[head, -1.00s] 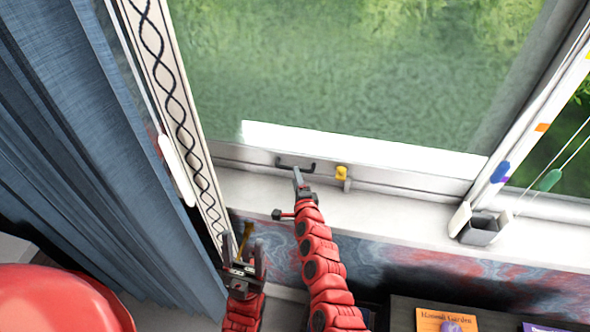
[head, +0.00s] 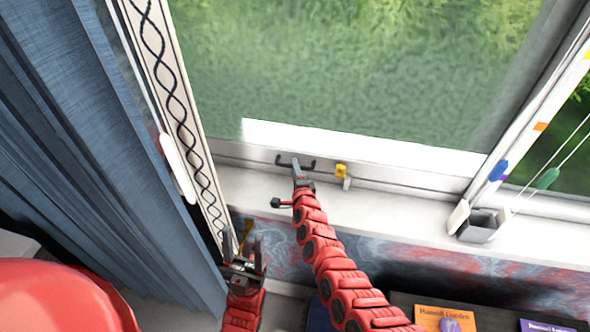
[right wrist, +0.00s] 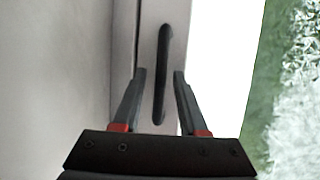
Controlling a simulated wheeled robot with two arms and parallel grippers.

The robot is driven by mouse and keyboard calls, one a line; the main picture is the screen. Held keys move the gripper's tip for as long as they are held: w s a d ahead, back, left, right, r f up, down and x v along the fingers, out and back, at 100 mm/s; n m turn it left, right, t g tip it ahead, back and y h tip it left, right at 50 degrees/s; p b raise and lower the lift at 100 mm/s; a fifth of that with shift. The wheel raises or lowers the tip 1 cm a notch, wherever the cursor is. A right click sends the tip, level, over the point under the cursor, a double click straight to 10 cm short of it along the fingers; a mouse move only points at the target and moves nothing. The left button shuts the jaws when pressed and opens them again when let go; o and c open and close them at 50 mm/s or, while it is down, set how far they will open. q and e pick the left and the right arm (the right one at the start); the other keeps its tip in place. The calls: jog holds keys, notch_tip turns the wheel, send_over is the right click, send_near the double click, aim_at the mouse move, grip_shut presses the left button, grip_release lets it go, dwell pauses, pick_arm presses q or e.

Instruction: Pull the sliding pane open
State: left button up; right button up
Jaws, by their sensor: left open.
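The sliding pane (head: 350,85) is a large window with greenery behind it, and its white lower frame shows no gap that I can make out. A dark bar handle (head: 310,163) sits on that lower frame. In the right wrist view the handle (right wrist: 164,50) runs up the picture between the two fingers. My right gripper (head: 297,166) is at the handle, and in the wrist view (right wrist: 160,78) its fingers stand apart on either side of it. I cannot tell whether they touch it. My left gripper (head: 244,245) is open and empty, low beside the curtain edge.
A yellow latch (head: 341,171) sits right of the handle. A blue curtain (head: 80,130) hangs at the left beside a patterned strip (head: 180,110). The white sill (head: 400,212) is mostly clear, with a grey box (head: 482,228) at right. An orange book (head: 445,318) lies below.

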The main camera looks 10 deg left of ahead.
grip_shut()
dwell(1.2)
